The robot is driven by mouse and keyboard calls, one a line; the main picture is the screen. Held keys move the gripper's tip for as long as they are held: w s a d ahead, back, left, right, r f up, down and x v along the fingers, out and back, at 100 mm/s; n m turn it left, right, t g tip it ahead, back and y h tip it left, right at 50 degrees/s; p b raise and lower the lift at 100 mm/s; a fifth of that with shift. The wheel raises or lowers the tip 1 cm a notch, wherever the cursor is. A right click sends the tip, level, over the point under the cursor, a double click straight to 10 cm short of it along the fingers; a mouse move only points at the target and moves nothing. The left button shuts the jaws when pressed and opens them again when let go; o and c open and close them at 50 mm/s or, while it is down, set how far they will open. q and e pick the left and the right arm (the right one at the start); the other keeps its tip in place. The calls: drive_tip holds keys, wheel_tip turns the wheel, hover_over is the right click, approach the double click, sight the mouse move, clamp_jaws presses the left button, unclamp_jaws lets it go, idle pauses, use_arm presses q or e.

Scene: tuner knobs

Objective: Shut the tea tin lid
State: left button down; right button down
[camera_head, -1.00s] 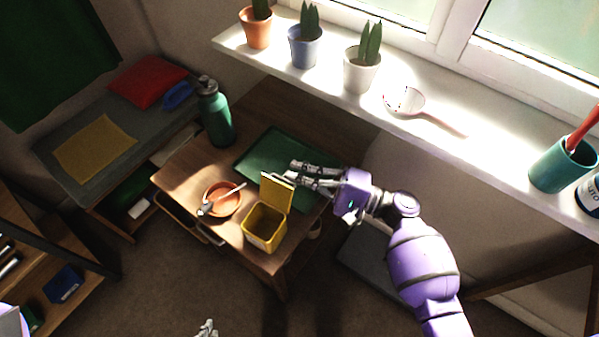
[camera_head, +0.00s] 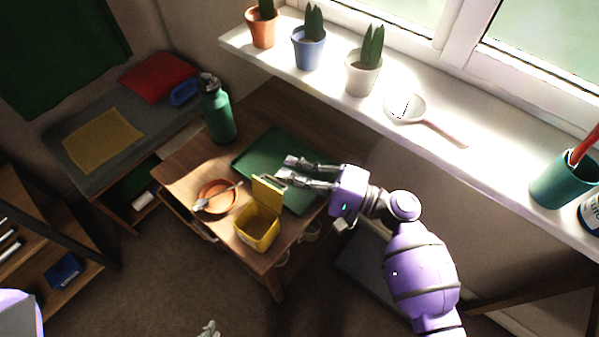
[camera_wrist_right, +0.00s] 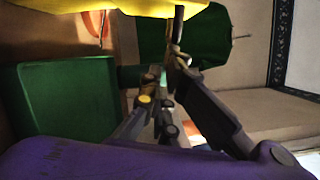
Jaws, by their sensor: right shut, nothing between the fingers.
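The yellow tea tin (camera_head: 257,233) stands upright on the small wooden table near its front edge. Its lid (camera_head: 268,191) is open and stands up from the tin's back edge. In the right wrist view the yellow lid (camera_wrist_right: 110,5) crosses the top. My right gripper (camera_head: 281,168) is shut and empty, just behind the lid near its top; I cannot tell whether it touches. Its fingers also show in the right wrist view (camera_wrist_right: 165,75). Of my left gripper (camera_head: 208,328) only a grey tip shows at the bottom edge.
An orange bowl (camera_head: 217,196) with a utensil sits left of the tin. A green board (camera_head: 262,152) lies under my right gripper. A green bottle (camera_head: 218,115) stands at the back left. The windowsill (camera_head: 330,78) with several pots runs behind.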

sight(274, 181)
drive_tip(key=s+a+r+n, duration=0.1)
drive_tip(key=n, duration=0.2)
drive_tip(key=s+a+r+n+h, duration=0.1)
drive_tip(key=s+r+n, duration=0.1)
drive_tip(key=n, duration=0.1)
drive_tip(key=s+a+r+n+h+b, duration=0.1)
drive_tip(key=s+r+n, duration=0.1)
drive_tip(key=n, duration=0.2)
drive_tip(key=shift+s+r, duration=0.2)
drive_tip(key=shift+s, duration=0.05)
drive_tip(key=shift+s+a+r+n+h, duration=0.15)
drive_tip(key=shift+s+a+n+h, duration=0.25)
drive_tip(key=shift+s+n, duration=0.3)
use_arm(q)
drive_tip(key=shift+w+d+r+p, duration=0.65)
drive_tip(key=shift+w+p, duration=0.15)
drive_tip(key=shift+p, duration=0.25)
use_arm(e)
drive_tip(key=shift+s+a+f+n+t+h, duration=0.2)
drive_tip(key=shift+s+a+n, duration=0.25)
drive_tip(key=shift+s+n, duration=0.25)
drive_tip(key=shift+s+a+f+n+t+h, duration=0.2)
drive_tip(key=shift+s+a+n, duration=0.2)
drive_tip(key=shift+s+n, duration=0.3)
drive_tip(key=shift+s+a+f+n+t+h, duration=0.2)
drive_tip(key=shift+s+a+n, duration=0.35)
drive_tip(key=shift+n, duration=0.25)
drive_tip(key=shift+d, duration=0.1)
